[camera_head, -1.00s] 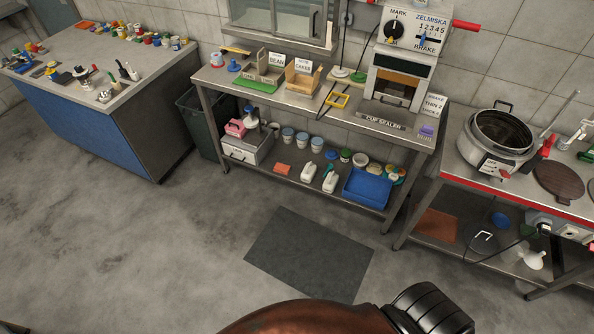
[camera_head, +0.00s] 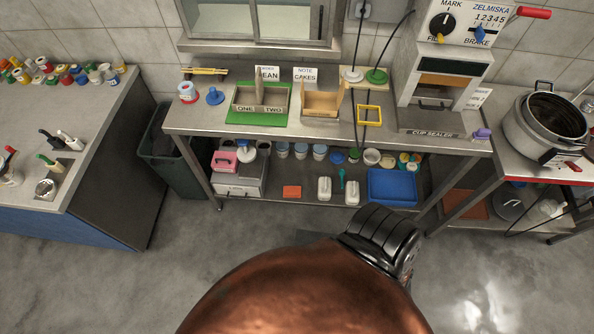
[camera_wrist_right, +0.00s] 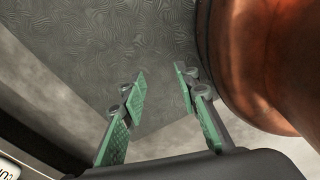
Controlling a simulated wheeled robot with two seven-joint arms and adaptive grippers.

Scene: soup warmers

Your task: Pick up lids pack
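I cannot single out the lids pack for certain. On the lower shelf of the middle steel table, at its left, stands a pale bin (camera_head: 239,187) with a front label too small to read surely. A pink item (camera_head: 224,161) and a white-topped container (camera_head: 247,151) are at this bin. My right gripper (camera_wrist_right: 160,82) shows in the right wrist view, its green-padded fingers apart with nothing between them.
The middle table (camera_head: 320,127) carries a cup sealer (camera_head: 440,85), a green-based holder (camera_head: 260,105) and a wooden box (camera_head: 322,101). Its lower shelf also holds white bottles and a blue tray (camera_head: 392,187). A dark waste bin (camera_head: 172,165) stands left. A pot (camera_head: 545,125) is right.

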